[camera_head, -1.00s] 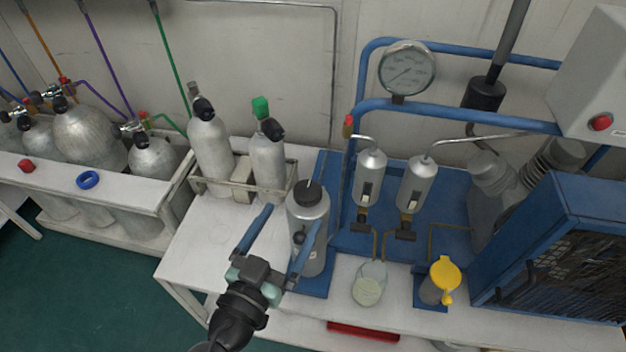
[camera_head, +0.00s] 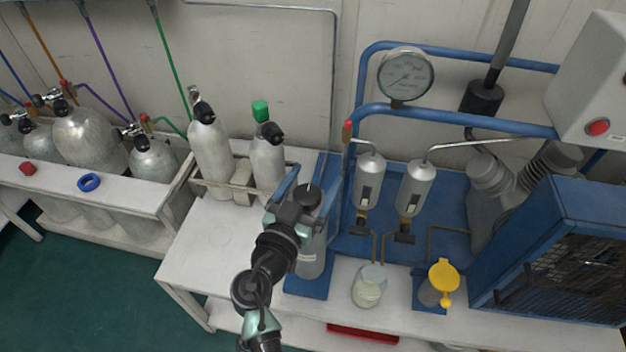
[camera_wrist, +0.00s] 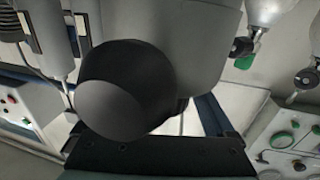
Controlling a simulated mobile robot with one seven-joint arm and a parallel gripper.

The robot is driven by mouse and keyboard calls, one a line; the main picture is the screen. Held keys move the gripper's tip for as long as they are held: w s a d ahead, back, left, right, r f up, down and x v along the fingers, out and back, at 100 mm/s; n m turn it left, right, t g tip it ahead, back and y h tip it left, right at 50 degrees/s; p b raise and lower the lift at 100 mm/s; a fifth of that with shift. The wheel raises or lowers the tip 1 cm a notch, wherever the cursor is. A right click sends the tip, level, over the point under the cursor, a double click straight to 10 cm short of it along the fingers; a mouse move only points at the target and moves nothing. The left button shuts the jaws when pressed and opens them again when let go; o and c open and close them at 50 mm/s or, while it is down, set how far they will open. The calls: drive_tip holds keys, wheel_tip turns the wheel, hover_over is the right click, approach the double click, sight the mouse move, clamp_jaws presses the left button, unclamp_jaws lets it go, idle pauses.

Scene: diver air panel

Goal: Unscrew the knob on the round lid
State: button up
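A silver canister (camera_head: 312,258) stands on a blue base, with a black round cap (camera_head: 308,199) on top and a thin pin rising from it. In the wrist view a large black rounded knob (camera_wrist: 125,90) fills the middle, in front of a grey canister body (camera_wrist: 195,45). I cannot tell for sure whether this is the top cap or a black part on the canister's front. My gripper (camera_head: 307,198) is beside the canister's upper part, its blue-grey fingers spread apart on either side. My wrist hides much of the canister's front.
Two silver cylinders (camera_head: 208,148) stand in a rack at left, close to my gripper. Two small metal bottles (camera_head: 369,182), a glass jar (camera_head: 369,287) and a yellow-topped cup (camera_head: 443,276) stand at right. The white bench (camera_head: 205,245) is clear at front left.

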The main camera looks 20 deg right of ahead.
drive_tip(key=c, duration=1.2)
drive_tip(key=shift+c, duration=0.2)
